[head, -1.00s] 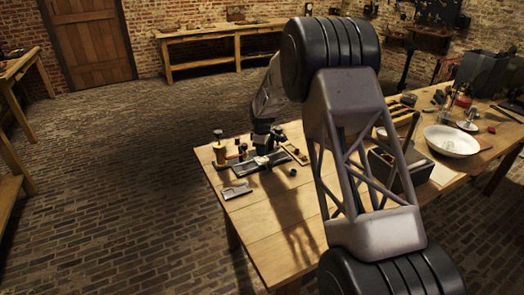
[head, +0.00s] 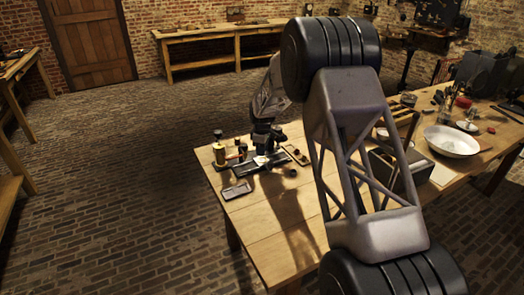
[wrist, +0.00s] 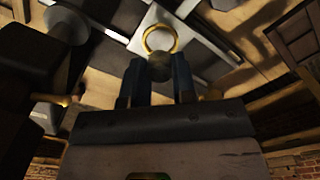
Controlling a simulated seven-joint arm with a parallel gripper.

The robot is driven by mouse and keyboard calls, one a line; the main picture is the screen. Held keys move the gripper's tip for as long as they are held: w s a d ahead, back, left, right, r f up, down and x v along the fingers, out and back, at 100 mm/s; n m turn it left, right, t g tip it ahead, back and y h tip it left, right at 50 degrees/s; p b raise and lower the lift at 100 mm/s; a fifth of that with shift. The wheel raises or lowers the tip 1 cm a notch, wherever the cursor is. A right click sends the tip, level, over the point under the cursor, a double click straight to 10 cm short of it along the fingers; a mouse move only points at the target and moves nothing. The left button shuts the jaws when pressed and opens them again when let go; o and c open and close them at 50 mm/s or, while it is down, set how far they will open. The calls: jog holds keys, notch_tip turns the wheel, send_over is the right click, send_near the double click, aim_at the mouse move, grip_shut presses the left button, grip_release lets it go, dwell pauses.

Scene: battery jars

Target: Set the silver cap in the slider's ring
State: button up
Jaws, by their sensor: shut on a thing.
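My gripper (wrist: 158,75) points toward the apparatus on the bench, and its two dark blue fingers are shut on a small round grey cap (wrist: 160,67) in the wrist view. A gold-coloured ring (wrist: 160,38) on a pale metal piece of the slider lies just beyond the fingertips. The cap overlaps the ring's near edge in the picture; I cannot tell whether they touch. In the head view my gripper (head: 263,148) is over the slider apparatus (head: 268,162), where the cap and ring are too small to make out.
A flat framed plate (head: 237,191) lies on the bench left of the apparatus. A brass-coloured post (head: 219,153) stands beside it. A white bowl (head: 452,141) and a dark box (head: 392,167) stand farther right. The bench's front left is clear.

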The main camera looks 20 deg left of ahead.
jog(key=shift+r, duration=0.55)
dwell(0.9)
jog(key=o, duration=0.6)
jog(key=shift+r, duration=0.1)
notch_tip(320, 180, up, 11)
dwell(1.4)
dwell(0.7)
